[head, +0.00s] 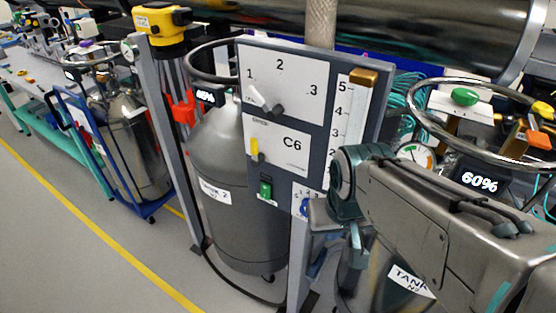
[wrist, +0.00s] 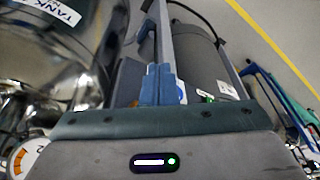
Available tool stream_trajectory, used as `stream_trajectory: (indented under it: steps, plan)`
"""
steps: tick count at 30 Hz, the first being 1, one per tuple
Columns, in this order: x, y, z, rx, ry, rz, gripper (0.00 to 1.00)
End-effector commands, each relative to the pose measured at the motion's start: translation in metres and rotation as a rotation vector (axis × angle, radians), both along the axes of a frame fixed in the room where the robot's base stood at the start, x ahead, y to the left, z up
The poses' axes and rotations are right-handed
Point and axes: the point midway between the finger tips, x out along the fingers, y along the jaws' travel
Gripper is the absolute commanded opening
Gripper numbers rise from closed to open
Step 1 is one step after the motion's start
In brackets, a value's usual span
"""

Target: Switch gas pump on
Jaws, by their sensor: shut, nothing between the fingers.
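A grey control panel (head: 237,68) stands upright in the middle of the head view. It carries a selector knob (head: 268,104) marked 1 to 3, a lever with a yellow handle (head: 255,148) beside "C6", and a small green switch (head: 265,190) low down. A blue dial (head: 305,206) sits at its lower right, partly hidden by my arm. No label that I can read names the gas pump. My gripper (wrist: 158,72) is shut and empty in the wrist view, near the panel's lower edge.
A grey gas tank (head: 222,150) stands behind the panel. Another tank with a chrome ring (head: 425,125) and a "60%" display (head: 480,182) is at right. A blue cart (head: 75,130) with a cylinder is at left. Open floor (head: 60,240) lies at the lower left.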

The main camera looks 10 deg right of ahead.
Motion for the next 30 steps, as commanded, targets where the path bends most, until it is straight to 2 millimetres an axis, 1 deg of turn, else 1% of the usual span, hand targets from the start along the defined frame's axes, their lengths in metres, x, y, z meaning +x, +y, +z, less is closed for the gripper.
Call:
stream_trajectory:
  steps: [13,17,20,23,24,26,27,29,30]
  plan:
    - [0.000,0.000,0.000,-0.003,0.002,0.005,0.00]
    - [0.002,0.004,-0.002,-0.061,0.044,0.094,0.00]
    - [0.007,0.009,-0.006,-0.176,0.122,0.271,0.00]
    - [0.017,0.020,-0.009,-0.343,0.223,0.536,0.00]
    - [0.022,0.025,-0.011,-0.418,0.264,0.655,0.00]
    - [0.031,0.035,-0.012,-0.531,0.322,0.835,0.00]
    - [0.037,0.043,-0.013,-0.606,0.356,0.955,0.00]
    - [0.048,0.057,-0.014,-0.720,0.403,1.131,0.00]
    - [0.055,0.069,-0.015,-0.797,0.430,1.249,0.00]
